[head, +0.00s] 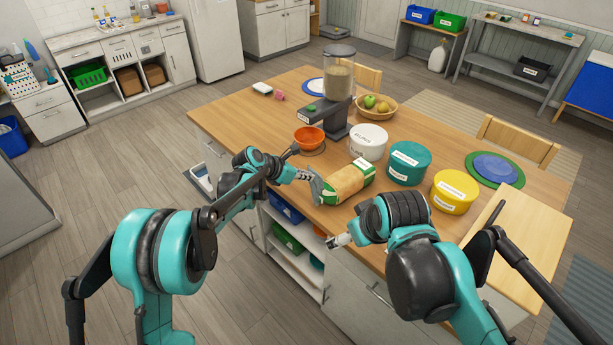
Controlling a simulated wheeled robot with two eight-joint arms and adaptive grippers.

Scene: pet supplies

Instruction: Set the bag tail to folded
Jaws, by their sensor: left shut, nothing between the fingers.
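A brown and green bag (350,181) with a white label lies on its side near the table's front edge. Its left end is green and lies right by my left gripper (322,191). The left gripper is shut with nothing held, touching or almost touching that end; I cannot tell which. The fingers partly hide this end, so the shape of the bag tail is unclear. My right gripper (338,241) is in front of the table edge, below and apart from the bag. It is small in view and its jaw opening is unclear.
Behind the bag stand a white tub (368,143), a teal tub (409,165) and a yellow tub (454,193). An orange bowl (309,138) and a food dispenser (338,90) stand further back. A cutting board (515,235) lies at right. The table's left part is mostly clear.

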